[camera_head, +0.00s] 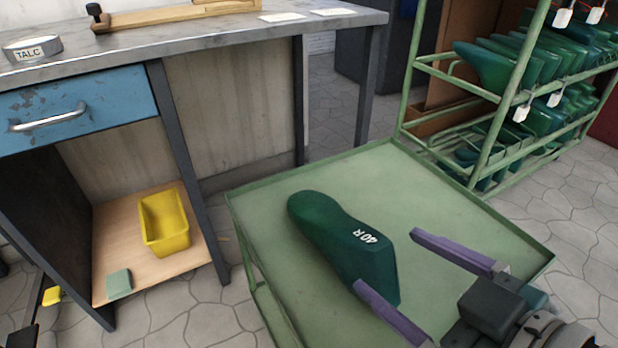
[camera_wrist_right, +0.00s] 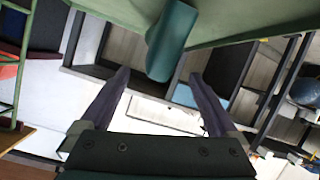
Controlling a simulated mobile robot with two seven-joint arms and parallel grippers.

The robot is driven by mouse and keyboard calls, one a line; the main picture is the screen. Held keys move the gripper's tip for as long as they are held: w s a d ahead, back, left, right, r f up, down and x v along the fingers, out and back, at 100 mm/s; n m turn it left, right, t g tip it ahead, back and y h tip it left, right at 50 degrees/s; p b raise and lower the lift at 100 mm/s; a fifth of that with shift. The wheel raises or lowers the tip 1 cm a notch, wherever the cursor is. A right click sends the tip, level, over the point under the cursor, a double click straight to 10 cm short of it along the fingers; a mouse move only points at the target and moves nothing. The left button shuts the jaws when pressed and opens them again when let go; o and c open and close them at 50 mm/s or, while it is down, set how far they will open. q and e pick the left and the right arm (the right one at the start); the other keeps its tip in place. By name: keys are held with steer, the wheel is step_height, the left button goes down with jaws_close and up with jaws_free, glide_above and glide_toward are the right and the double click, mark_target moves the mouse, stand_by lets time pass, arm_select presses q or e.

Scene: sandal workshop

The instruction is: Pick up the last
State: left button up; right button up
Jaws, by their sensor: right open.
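The last (camera_head: 335,235) is a dark green foot form marked "40 R". It lies on the light green tray (camera_head: 440,200) of a cart, its wide marked end toward my right gripper. My right gripper (camera_head: 387,262) is open, with two long purple fingers. One fingertip is by the near side of the wide end, the other beyond its far side. In the right wrist view, the end of the last (camera_wrist_right: 172,45) shows between and just ahead of the fingertips (camera_wrist_right: 160,76), with gaps on both sides. My left gripper does not show.
A workbench with a blue drawer (camera_head: 85,105) stands at the left, a talc tin (camera_head: 32,49) on top. A yellow bin (camera_head: 165,222) sits on its lower shelf. A green rack (camera_head: 480,150) with several lasts stands behind the tray. The tray has a raised rim and free room around the last.

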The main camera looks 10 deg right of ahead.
mark_target(343, 229)
steer(key=x, duration=0.2)
steer(key=shift+w+d+b, duration=0.15)
steer(key=shift+w+b, duration=0.25)
steer(key=shift+w, duration=0.05)
steer(key=b+x, duration=0.1)
steer(key=x, duration=0.1)
steer(key=b+x, duration=0.2)
steer(key=x, duration=0.1)
steer(key=shift+a, duration=0.4)
steer(key=shift+w, duration=0.15)
steer(key=shift+c, duration=0.5)
steer(key=c, duration=1.3)
steer(key=shift+a+r, duration=0.1)
steer(key=shift+c, duration=0.3)
